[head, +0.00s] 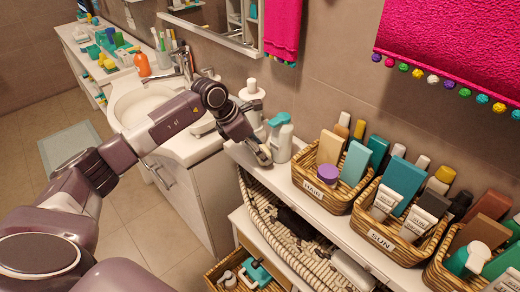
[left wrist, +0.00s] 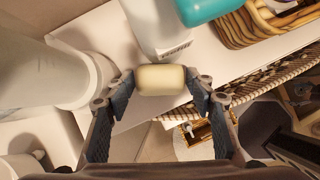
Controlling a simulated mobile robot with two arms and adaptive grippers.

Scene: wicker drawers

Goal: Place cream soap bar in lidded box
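The cream soap bar (left wrist: 161,79) shows in the left wrist view, between the two fingertips of my left gripper (left wrist: 162,80). The fingertips look closed on its two ends, at the front of the white shelf top. In the head view my left gripper (head: 262,155) is low over the left end of the shelf top, beside a white pump bottle with a teal head (head: 280,138). The soap bar is hard to make out there. I cannot clearly identify a lidded box in either view.
Wicker baskets of bottles and boxes stand along the white shelf top, including the HAIR basket (head: 320,190) and the SUN basket (head: 385,240). A striped woven basket (head: 265,215) is below the top. The washbasin (head: 140,104) is to the left. Floor (head: 130,205) is clear.

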